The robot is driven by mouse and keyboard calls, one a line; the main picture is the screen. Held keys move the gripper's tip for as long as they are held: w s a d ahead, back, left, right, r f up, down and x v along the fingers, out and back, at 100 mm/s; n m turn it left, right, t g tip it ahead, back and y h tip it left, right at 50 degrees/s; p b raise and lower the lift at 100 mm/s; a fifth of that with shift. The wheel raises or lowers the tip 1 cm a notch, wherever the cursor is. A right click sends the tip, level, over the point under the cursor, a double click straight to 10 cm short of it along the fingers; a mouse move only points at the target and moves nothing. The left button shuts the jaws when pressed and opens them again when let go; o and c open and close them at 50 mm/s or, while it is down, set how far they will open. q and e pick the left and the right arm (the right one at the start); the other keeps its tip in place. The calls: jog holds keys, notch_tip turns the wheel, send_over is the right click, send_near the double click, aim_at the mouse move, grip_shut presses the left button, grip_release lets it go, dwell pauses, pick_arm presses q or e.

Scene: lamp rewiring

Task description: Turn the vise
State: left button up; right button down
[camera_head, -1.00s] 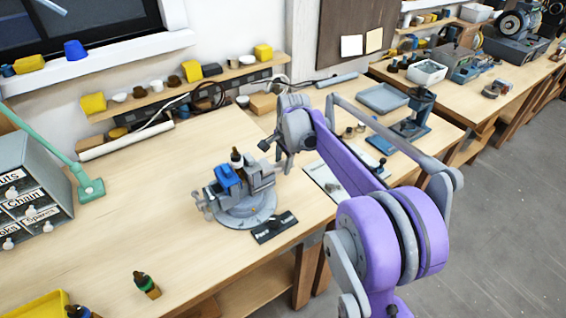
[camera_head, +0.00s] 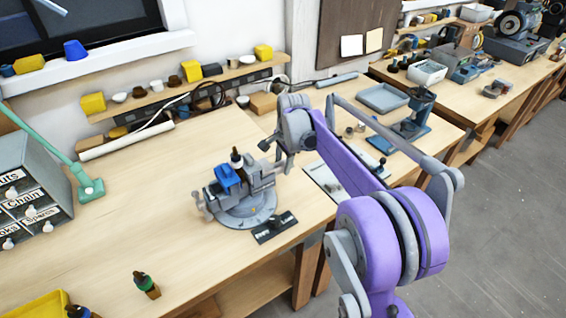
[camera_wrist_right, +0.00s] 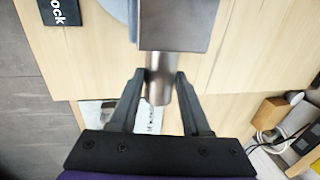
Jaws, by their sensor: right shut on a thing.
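The grey vise (camera_head: 262,183) stands on its round base (camera_head: 243,213) on the near workbench, with a blue block (camera_head: 228,178) at its jaws and a small dark-topped piece (camera_head: 237,158) upright on it. My right gripper (camera_head: 270,154) is at the vise's far right side. In the right wrist view, my right gripper (camera_wrist_right: 160,76) is shut on the vise's round metal end (camera_wrist_right: 158,87), one finger on each side. The vise's square metal body (camera_wrist_right: 175,25) shows just beyond the fingertips. My left gripper is not in view.
A black label plate (camera_head: 275,227) lies before the vise. A white sheet (camera_head: 325,180) and a blue stand (camera_head: 411,125) are to the right. Grey drawers (camera_head: 35,190) and a green stand (camera_head: 90,188) are at left. The bench left of the vise is mostly clear.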

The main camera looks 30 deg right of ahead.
jog(key=shift+s, duration=0.2)
jog(key=shift+s+a+m+h+b, duration=0.1)
jog(key=shift+s+m+h+b, duration=0.25)
jog(key=shift+s+m, duration=1.05)
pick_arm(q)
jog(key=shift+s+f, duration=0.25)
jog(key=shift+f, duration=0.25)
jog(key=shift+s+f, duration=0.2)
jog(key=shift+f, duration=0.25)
pick_arm(e)
jog(key=shift+s+a+m+h, duration=0.1)
jog(key=shift+s+a+m, duration=0.1)
jog(key=shift+s+m, duration=0.4)
jog(key=shift+s+a+m+h, duration=0.1)
jog(key=shift+s+a+m, duration=0.25)
jog(key=shift+s, duration=0.3)
jog(key=shift+s+a+m+h, duration=0.1)
jog(key=shift+s+m, duration=0.45)
jog(key=shift+s, duration=0.1)
jog(key=shift+c, duration=1.8)
grip_release()
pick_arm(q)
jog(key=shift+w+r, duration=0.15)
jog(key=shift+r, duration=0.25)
pick_arm(e)
jog(key=v, duration=1)
jog(key=shift+r, duration=0.4)
